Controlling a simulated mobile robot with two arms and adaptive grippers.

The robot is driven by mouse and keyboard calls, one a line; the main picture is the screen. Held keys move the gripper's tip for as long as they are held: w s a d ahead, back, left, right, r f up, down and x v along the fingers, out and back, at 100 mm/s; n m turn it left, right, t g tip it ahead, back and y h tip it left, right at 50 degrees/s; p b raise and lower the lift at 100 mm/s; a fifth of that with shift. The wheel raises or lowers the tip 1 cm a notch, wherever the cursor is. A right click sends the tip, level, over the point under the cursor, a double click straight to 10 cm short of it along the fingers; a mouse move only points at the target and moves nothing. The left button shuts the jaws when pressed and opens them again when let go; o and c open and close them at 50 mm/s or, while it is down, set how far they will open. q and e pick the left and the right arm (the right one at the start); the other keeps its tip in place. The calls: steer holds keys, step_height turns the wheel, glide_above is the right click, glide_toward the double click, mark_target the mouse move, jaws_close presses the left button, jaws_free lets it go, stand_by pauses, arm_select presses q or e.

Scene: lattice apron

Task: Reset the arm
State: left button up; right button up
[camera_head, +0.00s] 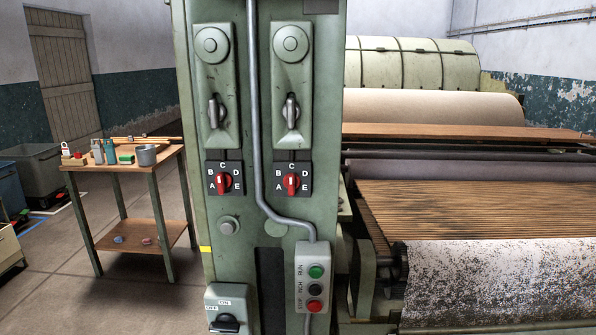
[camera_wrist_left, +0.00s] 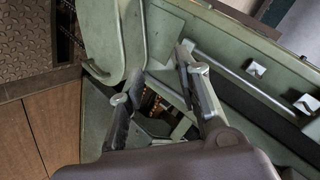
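My left gripper (camera_wrist_left: 158,72) shows in the left wrist view with its two fingers spread apart. Nothing is seen between the fingers. Beyond them are green machine parts and a dark opening with small brownish pieces; I cannot tell whether the fingers touch any of it. Neither of my grippers shows in the head view. My right gripper is in no view.
A green machine column (camera_head: 328,150) with red selector knobs and a push-button box (camera_head: 313,278) stands close ahead. Right of it are rollers and a slatted lattice apron (camera_head: 450,208). A wooden table (camera_head: 125,168) with small items stands left; floor shows around it.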

arm_select(q)
steer(key=s+a+f+n+g, duration=0.2)
steer(key=s+f+n+g, duration=0.3)
steer(key=s+f, duration=0.95)
steer(key=s+a+f+n+g, duration=0.2)
steer(key=s+f, duration=0.2)
steer(key=s, duration=0.4)
steer(key=s+a+f+n+g+y, duration=0.1)
steer(key=s+a+f+n+g, duration=0.1)
steer(key=s, duration=0.7)
step_height(320, 180, down, 3)
steer(key=shift+r+g+p, duration=0.2)
steer(key=shift+g+p, duration=0.1)
steer(key=shift+g, duration=0.2)
